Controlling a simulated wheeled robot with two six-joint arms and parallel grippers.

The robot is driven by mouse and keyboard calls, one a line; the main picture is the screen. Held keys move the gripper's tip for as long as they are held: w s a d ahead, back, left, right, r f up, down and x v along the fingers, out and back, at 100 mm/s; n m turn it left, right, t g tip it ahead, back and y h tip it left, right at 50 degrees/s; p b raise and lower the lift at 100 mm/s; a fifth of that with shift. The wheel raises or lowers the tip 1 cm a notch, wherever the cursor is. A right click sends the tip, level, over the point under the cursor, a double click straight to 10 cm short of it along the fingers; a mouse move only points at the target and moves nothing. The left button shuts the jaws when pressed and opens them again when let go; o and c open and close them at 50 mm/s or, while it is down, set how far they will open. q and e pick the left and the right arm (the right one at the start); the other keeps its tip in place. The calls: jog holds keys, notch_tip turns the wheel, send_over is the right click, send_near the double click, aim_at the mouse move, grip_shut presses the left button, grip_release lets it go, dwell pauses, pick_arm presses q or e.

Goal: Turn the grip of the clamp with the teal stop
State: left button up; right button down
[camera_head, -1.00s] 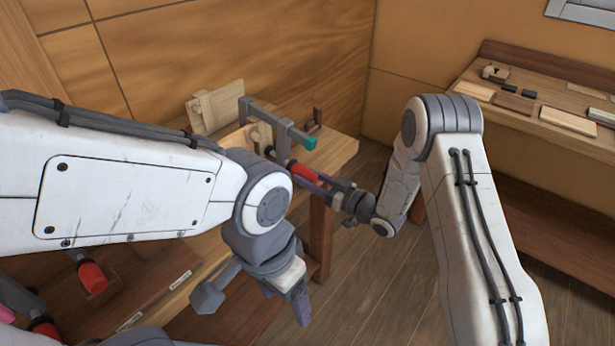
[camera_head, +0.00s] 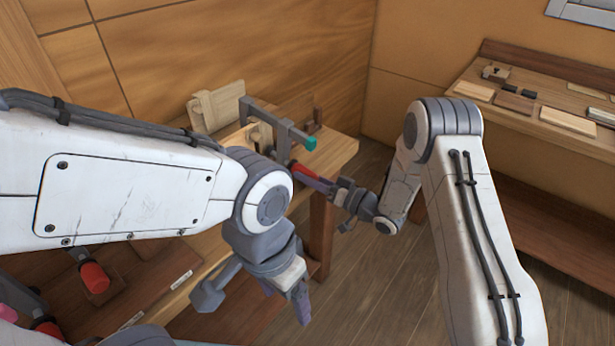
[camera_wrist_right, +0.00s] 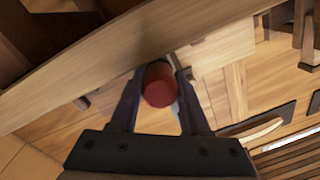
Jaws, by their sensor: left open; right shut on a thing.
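The clamp (camera_head: 282,129) with the teal stop (camera_head: 310,143) stands at the near right end of the workbench. Its grey bar slants down to the right, and the teal stop caps that end. Its red grip (camera_head: 305,172) sticks out below the bar toward the right arm. My right gripper (camera_head: 321,184) is shut on the red grip. In the right wrist view the grip's round red end (camera_wrist_right: 158,86) sits between the two fingers. My left gripper (camera_head: 285,296) is open and empty, pointing down in front of the bench, apart from the clamp.
The workbench (camera_head: 340,152) runs along the wooden hull wall. Other clamps with red grips (camera_head: 95,278) are at the lower left. A side bench (camera_head: 545,85) with wooden blocks stands at the right. Open floor (camera_head: 380,290) lies between my arms.

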jog(key=shift+d, duration=0.1)
jog(key=shift+c, duration=1.9)
grip_release()
